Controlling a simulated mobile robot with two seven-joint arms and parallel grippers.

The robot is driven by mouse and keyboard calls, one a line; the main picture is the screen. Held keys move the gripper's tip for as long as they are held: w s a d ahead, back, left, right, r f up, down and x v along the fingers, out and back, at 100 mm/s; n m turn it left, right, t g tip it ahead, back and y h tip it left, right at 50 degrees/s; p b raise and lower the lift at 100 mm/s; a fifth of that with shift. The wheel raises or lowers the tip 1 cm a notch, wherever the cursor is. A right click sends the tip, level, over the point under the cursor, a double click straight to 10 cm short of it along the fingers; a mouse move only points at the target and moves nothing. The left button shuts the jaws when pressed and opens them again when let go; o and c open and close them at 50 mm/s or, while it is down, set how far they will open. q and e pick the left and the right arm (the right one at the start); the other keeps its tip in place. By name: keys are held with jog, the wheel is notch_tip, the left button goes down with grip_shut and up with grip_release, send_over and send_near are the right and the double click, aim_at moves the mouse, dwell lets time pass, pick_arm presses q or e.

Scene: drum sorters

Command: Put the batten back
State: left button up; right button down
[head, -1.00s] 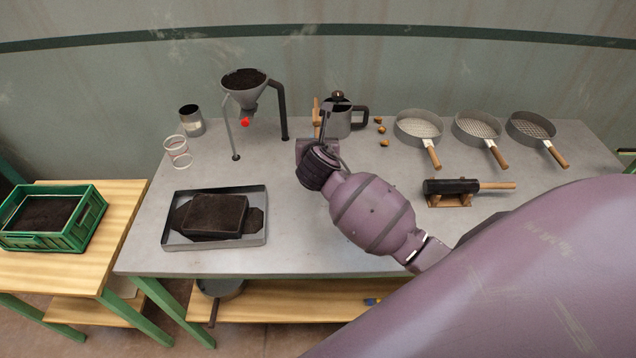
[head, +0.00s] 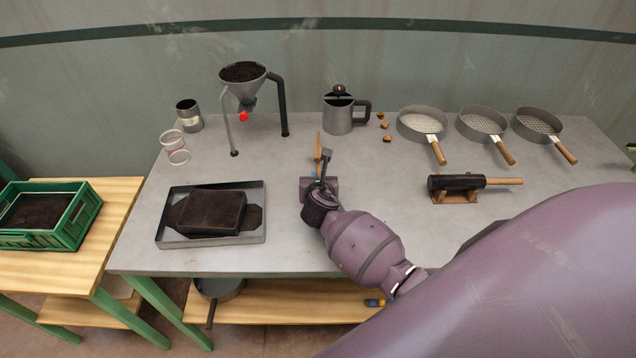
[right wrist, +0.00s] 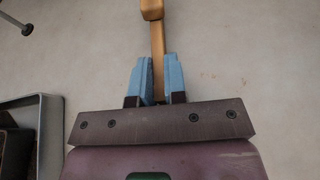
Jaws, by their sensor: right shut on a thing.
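The batten (head: 318,146) is a thin wooden strip that shows just beyond my right gripper in the head view. In the right wrist view the batten (right wrist: 157,36) runs upward from between the blue fingers and has a thicker block at its far end. My right gripper (head: 318,174) is shut on it above the middle of the grey table; it also shows in the wrist view (right wrist: 157,85). Whether the batten touches the table I cannot tell. My left gripper is not in view.
A tray (head: 168,240) with a dark block lies left of the gripper. A funnel stand (head: 243,90) and a steel jug (head: 338,118) stand behind. Several sieves (head: 422,122) and a mallet on a cradle (head: 456,185) are to the right. Bare table surrounds the gripper.

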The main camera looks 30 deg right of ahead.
jog(key=shift+f, duration=0.4)
jog(key=shift+f, duration=0.1)
jog(key=c, duration=1.2)
grip_release()
jog(key=shift+o, duration=0.2)
jog(key=p+v, duration=0.2)
jog(key=v, duration=1)
